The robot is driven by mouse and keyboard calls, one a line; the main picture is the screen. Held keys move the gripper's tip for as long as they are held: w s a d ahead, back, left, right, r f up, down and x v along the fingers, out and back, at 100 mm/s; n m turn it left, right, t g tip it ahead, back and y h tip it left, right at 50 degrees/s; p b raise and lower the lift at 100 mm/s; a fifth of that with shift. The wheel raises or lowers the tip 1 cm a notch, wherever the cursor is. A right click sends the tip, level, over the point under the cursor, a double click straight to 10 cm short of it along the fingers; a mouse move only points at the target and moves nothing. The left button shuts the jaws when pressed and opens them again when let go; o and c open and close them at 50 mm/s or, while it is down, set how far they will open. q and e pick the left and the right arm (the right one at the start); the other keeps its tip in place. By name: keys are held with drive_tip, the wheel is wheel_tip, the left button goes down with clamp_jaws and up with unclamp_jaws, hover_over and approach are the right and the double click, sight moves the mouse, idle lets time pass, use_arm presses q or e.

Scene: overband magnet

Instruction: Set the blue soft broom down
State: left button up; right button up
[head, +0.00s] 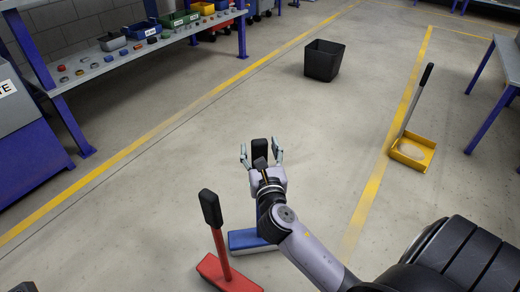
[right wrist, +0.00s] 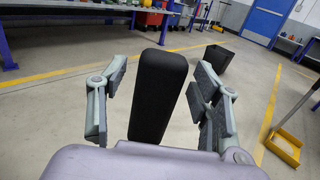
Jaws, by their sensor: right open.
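The blue soft broom stands on the floor, its blue head (head: 250,239) partly hidden behind my right arm in the head view. Its black grip (head: 260,148) rises between the fingers of my right gripper (head: 262,157). In the right wrist view the black grip (right wrist: 158,95) is upright, leaning slightly, between the two spread fingers, with a gap on each side. The right gripper is open around the grip. Most of the handle is hidden by the gripper and arm. My left gripper is not in view.
A red broom (head: 228,276) with a black grip stands just left of the blue one. A black bin (head: 323,61) stands farther back. A yellow dustpan (head: 411,153) stands right. A workbench (head: 130,52) with small parts is at the upper left. The middle floor is clear.

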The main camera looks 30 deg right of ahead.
drive_tip(key=shift+f, duration=0.15)
drive_tip(key=shift+s+a, duration=0.15)
drive_tip(key=shift+s, duration=0.15)
drive_tip(key=v, duration=1.1)
drive_tip(key=shift+s, duration=0.15)
drive_tip(key=shift+a, duration=0.1)
